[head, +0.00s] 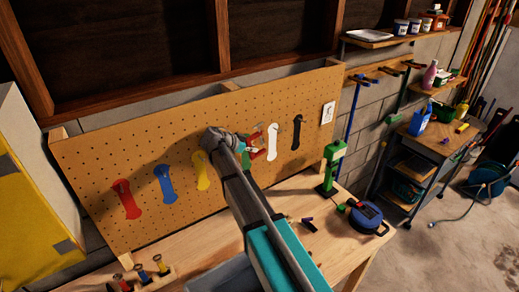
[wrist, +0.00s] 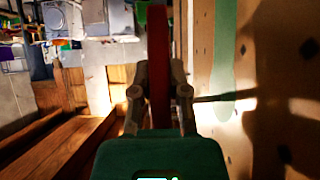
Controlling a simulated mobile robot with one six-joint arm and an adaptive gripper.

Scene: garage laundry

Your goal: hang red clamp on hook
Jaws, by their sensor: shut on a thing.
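The red clamp (head: 257,153) is in my gripper (head: 249,148), held up in front of the pegboard (head: 100,159) near the green outline (head: 245,160). In the wrist view the clamp (wrist: 158,55) stands edge-on between the two fingers of my gripper (wrist: 159,85), which are shut on it. A thin dark hook rod (wrist: 222,97) sticks out from the board right of the fingers, over a green outline (wrist: 222,55). The clamp looks apart from the board. The red outline (head: 126,201) is at the board's left, well away from my gripper.
Blue (head: 165,184), yellow (head: 202,171), white (head: 272,143) and black (head: 297,132) outlines also mark the board. The wooden bench (head: 215,235) below holds a green tool (head: 332,165), a blue reel (head: 367,217) and small clamps at the left. A yellow cabinet (head: 30,215) stands left.

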